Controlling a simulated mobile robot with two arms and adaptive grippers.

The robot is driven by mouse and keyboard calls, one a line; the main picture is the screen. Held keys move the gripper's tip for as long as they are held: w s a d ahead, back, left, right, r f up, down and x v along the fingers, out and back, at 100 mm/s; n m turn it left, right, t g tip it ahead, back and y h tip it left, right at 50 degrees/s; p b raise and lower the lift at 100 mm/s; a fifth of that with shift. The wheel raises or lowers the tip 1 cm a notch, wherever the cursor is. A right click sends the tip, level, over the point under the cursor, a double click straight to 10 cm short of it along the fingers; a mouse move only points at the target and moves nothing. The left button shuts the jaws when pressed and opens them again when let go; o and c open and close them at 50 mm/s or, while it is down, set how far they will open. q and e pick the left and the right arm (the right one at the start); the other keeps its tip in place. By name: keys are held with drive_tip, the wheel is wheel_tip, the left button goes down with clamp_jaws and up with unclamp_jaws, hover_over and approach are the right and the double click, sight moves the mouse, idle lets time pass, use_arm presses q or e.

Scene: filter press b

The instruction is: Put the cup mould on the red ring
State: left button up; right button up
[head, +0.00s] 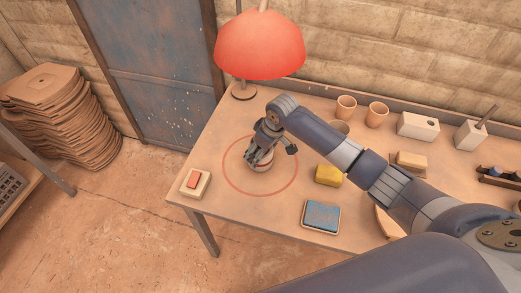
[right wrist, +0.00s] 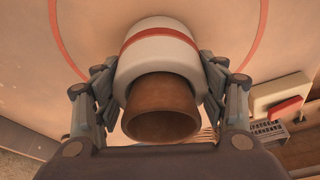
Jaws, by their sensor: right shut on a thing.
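The cup mould (right wrist: 158,52) is a white round body with a red band. A brown clay cup (right wrist: 161,108) sticks out of its near end in the right wrist view. My right gripper (right wrist: 158,78) is shut on the mould, with fingers on both sides of it. In the head view the mould (head: 263,167) is mostly hidden behind my right gripper (head: 264,157). It is over the inside of the red ring (head: 297,172), a thin circle marked on the table. I cannot tell whether the mould touches the table. My left gripper is not in view.
A red lamp (head: 260,45) stands behind the ring. A red block on a pale base (head: 194,183) is left of it. A yellow block (head: 328,175) and a blue pad (head: 321,216) lie to the right. Clay cups (head: 346,107) stand at the back.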

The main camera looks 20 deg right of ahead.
drive_tip(key=shift+f, duration=0.15)
drive_tip(key=o, duration=1.6)
drive_tip(key=shift+f, duration=0.15)
drive_tip(key=shift+c, duration=0.2)
drive_tip(key=shift+b+v, duration=0.3)
drive_tip(key=shift+v, duration=3.6)
